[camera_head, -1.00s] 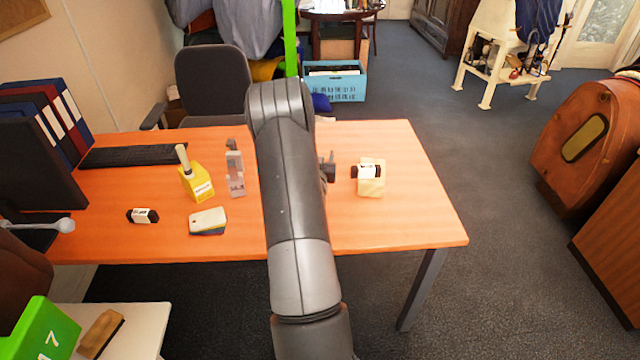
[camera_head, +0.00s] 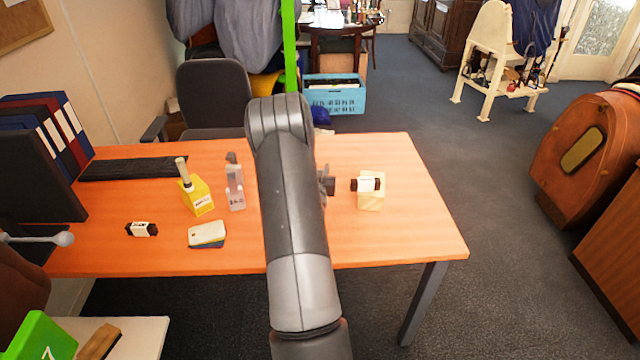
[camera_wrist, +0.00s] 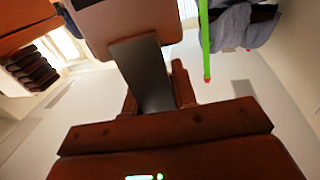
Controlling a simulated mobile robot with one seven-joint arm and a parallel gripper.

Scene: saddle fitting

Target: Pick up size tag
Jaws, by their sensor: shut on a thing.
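In the wrist view my gripper (camera_wrist: 155,90) has a dark flat piece (camera_wrist: 142,75) between its fingers and is shut on it. A pinkish-brown panel (camera_wrist: 120,25) shows beyond that piece. I cannot tell whether the held piece is the size tag. In the head view a dark part of my gripper (camera_head: 327,183) shows at the right of my arm; its fingertips are hidden. A small black-ended piece with a white middle (camera_head: 368,184) shows at the yellow block (camera_head: 371,202). A similar black piece with a white label (camera_head: 141,230) lies on the desk at the left.
The desk's right end is mostly clear.

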